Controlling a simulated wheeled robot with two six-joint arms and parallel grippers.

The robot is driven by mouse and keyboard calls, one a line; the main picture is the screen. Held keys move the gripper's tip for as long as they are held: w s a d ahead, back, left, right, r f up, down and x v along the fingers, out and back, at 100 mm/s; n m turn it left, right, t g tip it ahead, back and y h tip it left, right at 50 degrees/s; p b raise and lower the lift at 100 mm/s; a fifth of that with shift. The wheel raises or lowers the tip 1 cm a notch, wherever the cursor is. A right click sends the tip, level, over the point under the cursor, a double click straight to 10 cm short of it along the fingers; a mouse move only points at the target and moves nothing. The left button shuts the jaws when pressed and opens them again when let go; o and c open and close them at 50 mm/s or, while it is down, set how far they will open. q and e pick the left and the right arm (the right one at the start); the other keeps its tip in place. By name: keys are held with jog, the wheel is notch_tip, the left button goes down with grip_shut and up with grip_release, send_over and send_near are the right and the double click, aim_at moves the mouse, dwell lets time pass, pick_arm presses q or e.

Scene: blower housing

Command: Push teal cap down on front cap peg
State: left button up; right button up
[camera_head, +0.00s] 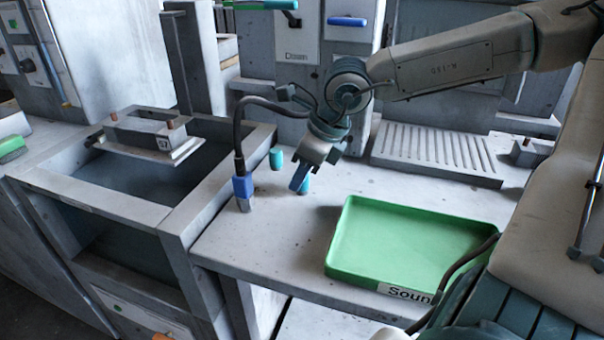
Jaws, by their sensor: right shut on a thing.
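My right gripper (301,180) reaches down from the upper right to the table, its blue fingers shut on a teal cap (306,187). The cap shows only in part beside and behind the fingers, near the table top. Whether a peg is under it is hidden. A second teal cap (276,159) stands upright behind and to the left, apart from the gripper. A grey block on a plate (145,138) lies over the open bin at the left, with a copper-coloured peg (172,122) at its front right and another (114,115) at its back left. My left gripper is not in view.
A blue plug (242,187) on a black cable stands on the table left of the gripper. A green tray (355,215) is at the right front. A ribbed grey plate (430,150) lies behind it. The table's front left is bare.

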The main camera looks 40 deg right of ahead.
jog(key=o, duration=1)
jog(key=shift+o, duration=0.2)
jog(key=shift+r, duration=0.15)
jog(key=v, duration=1)
jog(key=shift+r, duration=0.3)
jog(key=shift+s+d, duration=0.1)
jog(key=shift+s, duration=0.05)
